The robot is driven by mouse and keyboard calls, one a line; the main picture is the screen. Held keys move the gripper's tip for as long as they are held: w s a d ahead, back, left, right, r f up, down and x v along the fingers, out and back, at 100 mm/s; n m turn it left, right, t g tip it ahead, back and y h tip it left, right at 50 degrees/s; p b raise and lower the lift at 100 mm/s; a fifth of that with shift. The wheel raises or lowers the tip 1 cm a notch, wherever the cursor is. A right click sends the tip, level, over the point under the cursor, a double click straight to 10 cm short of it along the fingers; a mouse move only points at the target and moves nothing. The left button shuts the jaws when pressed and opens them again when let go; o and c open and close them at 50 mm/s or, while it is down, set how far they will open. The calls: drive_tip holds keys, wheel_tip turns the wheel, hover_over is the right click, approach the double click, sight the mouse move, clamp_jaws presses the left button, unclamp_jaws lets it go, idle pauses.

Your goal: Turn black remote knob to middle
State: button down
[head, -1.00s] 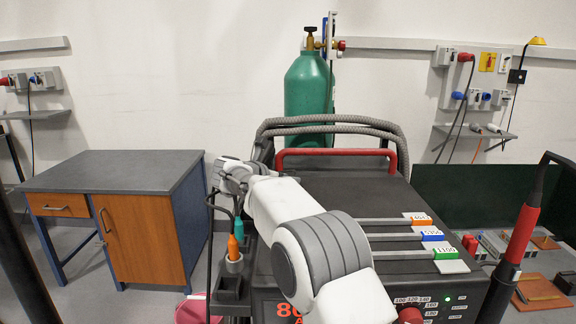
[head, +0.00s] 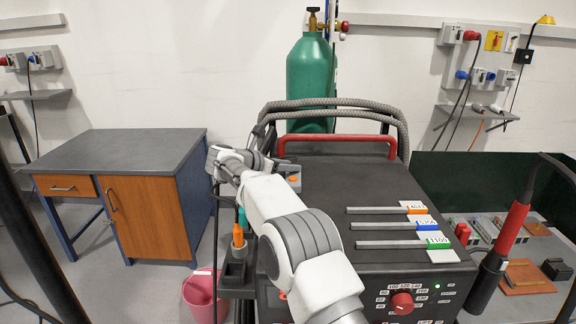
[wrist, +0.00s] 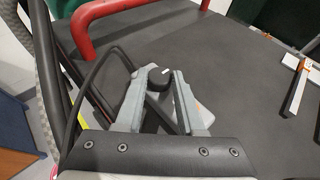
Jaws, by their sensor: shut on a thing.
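The black remote knob (wrist: 158,78) is a small round cap with a white mark on its top, seen in the wrist view. My gripper (wrist: 159,77) is shut on it, with one grey finger on its left side and one on its right. The white mark points to the upper right of that view. In the head view my gripper (head: 289,172) is above the rear left part of the black machine, and the knob cannot be made out there.
The red handle bar (wrist: 110,14) and thick grey hoses (head: 335,106) are close behind my gripper. A black cable (wrist: 82,85) loops beside its left finger. The black machine (head: 325,190) has a red knob (head: 402,302) on its front. Flat bars with coloured tags lie on its top.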

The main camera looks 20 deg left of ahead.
drive_tip(key=c, duration=0.5)
unclamp_jaws()
drive_tip(key=v, duration=1.7)
drive_tip(key=shift+s+a, duration=0.1)
drive_tip(key=shift+a, duration=0.1)
